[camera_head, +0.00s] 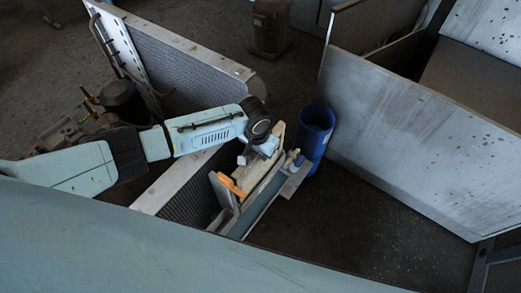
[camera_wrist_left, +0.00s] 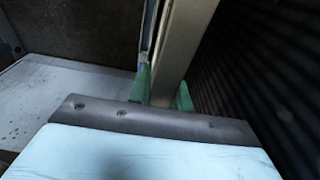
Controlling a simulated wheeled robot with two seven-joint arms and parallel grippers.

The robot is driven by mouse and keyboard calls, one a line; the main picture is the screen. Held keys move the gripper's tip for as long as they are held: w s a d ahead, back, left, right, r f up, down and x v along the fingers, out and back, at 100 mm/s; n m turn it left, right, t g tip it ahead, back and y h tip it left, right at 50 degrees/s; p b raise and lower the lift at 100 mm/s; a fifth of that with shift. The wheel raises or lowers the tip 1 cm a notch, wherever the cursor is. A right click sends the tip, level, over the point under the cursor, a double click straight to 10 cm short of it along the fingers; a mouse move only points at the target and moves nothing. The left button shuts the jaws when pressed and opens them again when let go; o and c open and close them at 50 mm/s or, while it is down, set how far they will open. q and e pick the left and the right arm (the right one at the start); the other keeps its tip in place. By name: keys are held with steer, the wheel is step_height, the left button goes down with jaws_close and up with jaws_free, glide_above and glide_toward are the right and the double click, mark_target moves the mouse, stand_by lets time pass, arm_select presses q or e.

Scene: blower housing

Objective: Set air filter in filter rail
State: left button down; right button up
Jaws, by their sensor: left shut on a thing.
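My left gripper (camera_head: 266,148) reaches in from the left above a narrow grey metal frame, apparently the filter rail (camera_head: 262,204). It is shut on a thin beige panel, apparently the air filter (camera_head: 248,177), which stands on edge in or right beside the frame. I cannot tell whether it is seated. In the left wrist view the beige edge of the filter (camera_wrist_left: 186,45) runs between the two green fingertips (camera_wrist_left: 164,92). The filter's lower part is hidden. My right gripper is not in view.
An orange piece (camera_head: 230,185) sits at the frame's near left. A blue cylinder (camera_head: 316,132) stands just right of it. Finned coil panels (camera_head: 185,75) stand to the left, and a dark ribbed surface (camera_wrist_left: 265,70) is close in the wrist view. Large grey panels (camera_head: 410,130) bound the right.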

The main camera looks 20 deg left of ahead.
arm_select(q)
steer(key=c, duration=1.2)
jaws_free()
steer(key=shift+o, duration=0.4)
steer(key=o, duration=0.4)
steer(key=shift+s+a+r+p, duration=0.1)
steer(key=shift+s+r+p, duration=0.05)
steer(key=shift+r+p, duration=1.4)
steer(key=shift+s+r+p, duration=0.2)
steer(key=shift+r+p, duration=1.05)
steer(key=shift+p, duration=0.55)
steer(key=shift+s+a+r+p, duration=0.1)
steer(key=shift+s+r+p, duration=0.05)
steer(key=shift+r+p, duration=1.4)
steer(key=shift+f, duration=0.15)
